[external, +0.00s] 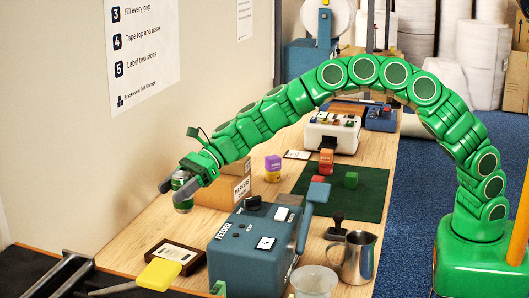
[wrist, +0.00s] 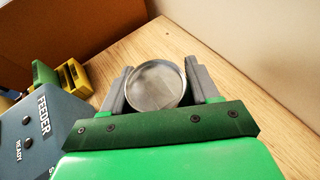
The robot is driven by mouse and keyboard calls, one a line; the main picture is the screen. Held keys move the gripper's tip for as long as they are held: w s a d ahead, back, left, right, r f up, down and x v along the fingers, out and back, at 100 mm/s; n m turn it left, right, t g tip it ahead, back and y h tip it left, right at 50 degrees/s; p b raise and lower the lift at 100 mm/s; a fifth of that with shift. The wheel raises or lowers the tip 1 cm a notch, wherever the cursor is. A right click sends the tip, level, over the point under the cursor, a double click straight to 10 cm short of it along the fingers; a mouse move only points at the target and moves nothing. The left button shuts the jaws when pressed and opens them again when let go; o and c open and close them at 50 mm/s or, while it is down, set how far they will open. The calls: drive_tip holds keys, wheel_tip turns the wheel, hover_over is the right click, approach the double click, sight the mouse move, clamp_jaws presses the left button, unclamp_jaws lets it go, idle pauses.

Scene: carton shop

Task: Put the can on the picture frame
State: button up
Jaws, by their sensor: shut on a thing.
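My gripper (external: 178,191) is shut on a small green can with a silver end (external: 183,180), high over the left side of the table. In the wrist view, the can's round metal end (wrist: 157,85) sits between the two grey fingers. What looks like the picture frame (external: 174,254), brown with a pale inside, lies on the table below and near the can, left of the blue-grey feeder. The can is apart from it. I cannot make out the frame in the wrist view.
The feeder machine (external: 252,247) stands right of the frame, and it also shows in the wrist view (wrist: 38,125). A yellow-bladed tool (external: 158,274) is in front of the frame. A cardboard box (external: 234,189) stands behind the feeder. A metal pitcher (external: 358,257) and a glass (external: 314,283) stand right.

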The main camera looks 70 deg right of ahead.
hover_over(169, 255)
drive_tip(key=shift+n+g, duration=0.4)
drive_tip(key=shift+f, duration=4.6)
drive_tip(key=o, duration=1)
drive_tip(key=shift+y, duration=0.3)
drive_tip(key=shift+r, duration=0.1)
drive_tip(key=shift+s+d+r, duration=0.25)
drive_tip(key=shift+d+r, duration=0.05)
drive_tip(key=shift+d, duration=0.2)
drive_tip(key=v, duration=1)
drive_tip(key=shift+s+d, duration=0.25)
